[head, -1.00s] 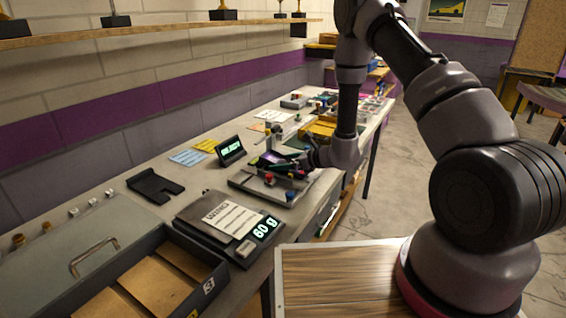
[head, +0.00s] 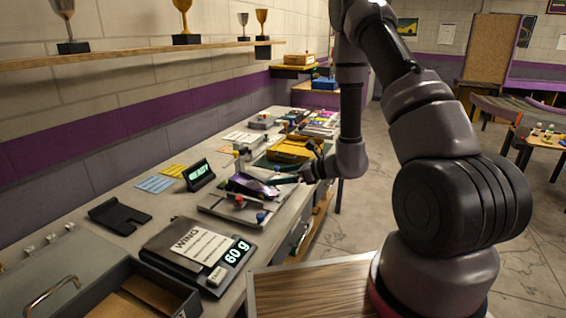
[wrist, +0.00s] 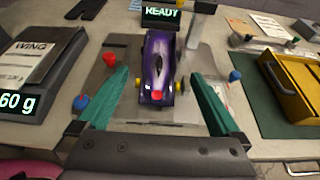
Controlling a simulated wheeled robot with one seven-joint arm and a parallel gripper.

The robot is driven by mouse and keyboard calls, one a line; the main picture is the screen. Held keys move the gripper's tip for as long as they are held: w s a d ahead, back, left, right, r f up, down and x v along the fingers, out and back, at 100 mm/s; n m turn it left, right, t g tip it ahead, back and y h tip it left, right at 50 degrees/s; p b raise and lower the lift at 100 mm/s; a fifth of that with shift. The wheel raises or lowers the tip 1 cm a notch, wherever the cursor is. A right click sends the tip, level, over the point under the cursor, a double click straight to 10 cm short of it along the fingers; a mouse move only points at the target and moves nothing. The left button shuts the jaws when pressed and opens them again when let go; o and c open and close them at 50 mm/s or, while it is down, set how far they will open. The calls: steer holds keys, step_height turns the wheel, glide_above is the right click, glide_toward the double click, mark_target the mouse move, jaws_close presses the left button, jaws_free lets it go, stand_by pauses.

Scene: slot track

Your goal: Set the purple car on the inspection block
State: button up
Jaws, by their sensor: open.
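The purple car (wrist: 158,70), with a red nose and yellow wheels, sits on a grey fixture plate (wrist: 110,85) with red and blue knobs. It also shows in the head view (head: 253,187). My gripper (wrist: 161,76) is open, with one green finger on each side of the car and gaps between. In the head view my gripper (head: 284,180) is at the car's right end, partly hidden by the arm. No part is clearly marked as the inspection block; a black notched piece (head: 106,216) lies on the bench to the left.
A small display (head: 199,175) reading READY stands behind the fixture. A scale (head: 200,250) showing 60 g sits in front left, beside an open drawer box (head: 170,292). A yellow tray (head: 291,150) on a green mat lies beyond the fixture. Bare bench surrounds the notched piece.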

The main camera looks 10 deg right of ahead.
steer(key=s+a+r+n+g, duration=0.1)
steer(key=s+r+n+g, duration=0.2)
steer(key=s+r+n, duration=0.5)
steer(key=s+a+r+n+g, duration=0.2)
steer(key=r+n+g, duration=0.1)
steer(key=r, duration=0.9)
steer(key=s+d+r+n+t+h, duration=0.5)
steer(key=s+d+r+n+h, duration=0.4)
steer(key=s+d+r, duration=0.4)
steer(key=shift+s+d+r+n+t, duration=0.25)
steer(key=shift+d+r+n+t, duration=0.05)
steer(key=shift+d+r, duration=0.7)
